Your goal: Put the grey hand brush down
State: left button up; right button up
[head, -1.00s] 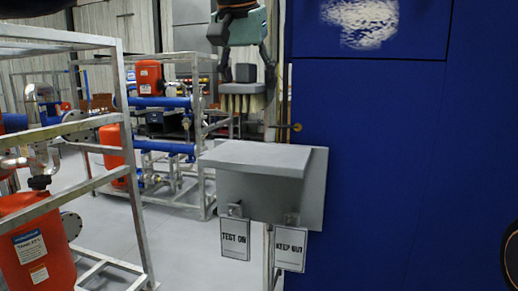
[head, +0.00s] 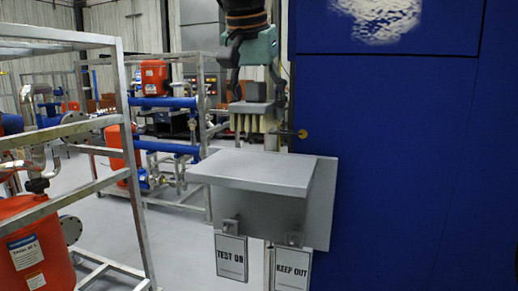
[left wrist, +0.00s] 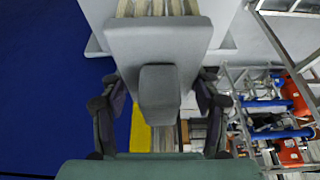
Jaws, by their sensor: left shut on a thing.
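The grey hand brush (head: 252,107) hangs in the head view with its pale bristles (head: 249,124) pointing down. My left gripper (head: 255,90) comes from above and is shut on the brush's grip. The brush is above the back part of a grey shelf top (head: 255,170); its bristle ends look a little above the surface, but contact is hard to judge. In the left wrist view the brush (left wrist: 158,40) lies between the two fingers of the gripper (left wrist: 158,88), with the grey shelf top (left wrist: 225,15) beyond. My right gripper is not in view.
A "TEST ON" sign (head: 231,258) and a "KEEP OUT" sign (head: 292,270) hang at the shelf's front. A blue wall (head: 400,170) stands close at the right. A metal frame (head: 130,170) with red tanks (head: 35,245) stands at the left. The visible shelf top is clear.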

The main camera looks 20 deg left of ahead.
pick_arm(q)
jog(key=shift+s+f, duration=0.1)
jog(key=shift+f, duration=0.7)
jog(key=shift+s+a+f, duration=0.15)
jog(key=shift+s+f, duration=0.2)
jog(key=shift+f, duration=0.2)
notch_tip(320, 180, down, 4)
jog(key=shift+w, duration=0.1)
jog(key=shift+w+f, duration=0.2)
jog(key=shift+w, duration=0.05)
jog(key=shift+s, duration=0.35)
jog(key=o, duration=1)
jog(key=shift+w+f, duration=0.15)
jog(key=shift+w, duration=0.15)
